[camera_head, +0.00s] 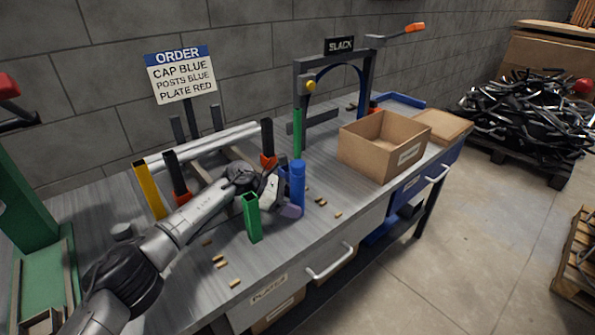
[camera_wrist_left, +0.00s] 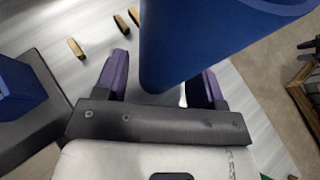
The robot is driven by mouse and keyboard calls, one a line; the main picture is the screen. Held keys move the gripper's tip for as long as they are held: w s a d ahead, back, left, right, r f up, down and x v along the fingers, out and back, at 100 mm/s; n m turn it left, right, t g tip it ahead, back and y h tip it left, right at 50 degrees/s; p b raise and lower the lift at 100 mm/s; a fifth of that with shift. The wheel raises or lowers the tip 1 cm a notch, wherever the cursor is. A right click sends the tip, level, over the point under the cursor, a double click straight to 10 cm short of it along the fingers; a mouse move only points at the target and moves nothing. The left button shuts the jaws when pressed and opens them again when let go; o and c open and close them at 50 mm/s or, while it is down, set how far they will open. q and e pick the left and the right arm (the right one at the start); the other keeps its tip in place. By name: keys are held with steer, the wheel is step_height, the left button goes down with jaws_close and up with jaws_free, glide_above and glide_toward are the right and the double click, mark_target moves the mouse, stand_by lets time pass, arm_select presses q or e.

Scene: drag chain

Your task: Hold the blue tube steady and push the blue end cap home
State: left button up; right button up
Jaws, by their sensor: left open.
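The blue tube (camera_head: 298,188) stands upright on the bench, just right of my left gripper (camera_head: 286,198). In the left wrist view the blue tube (camera_wrist_left: 195,45) reaches between the two purple fingers of my left gripper (camera_wrist_left: 160,85). The fingers are open on either side of it, and I cannot tell whether either touches it. I cannot pick out the blue end cap as a separate piece. A blue part (camera_wrist_left: 18,95) in a dark block shows at the left wrist view's left edge; I cannot tell what it is. My right gripper is not in view.
A green square tube (camera_head: 252,218) stands in front of my left gripper. A cardboard box (camera_head: 383,145) stands to the right, and a dark frame (camera_head: 302,90) marked SLACK behind. Small brass pieces (camera_head: 221,265) lie near the bench's front edge. The order sign (camera_head: 182,75) reads CAP BLUE.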

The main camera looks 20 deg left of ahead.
arm_select(q)
steer(key=shift+c, duration=0.4)
steer(key=c, duration=0.6)
steer(key=shift+o, duration=0.2)
stand_by(0.4)
steer(key=o, duration=0.8)
steer(key=shift+a, duration=0.1)
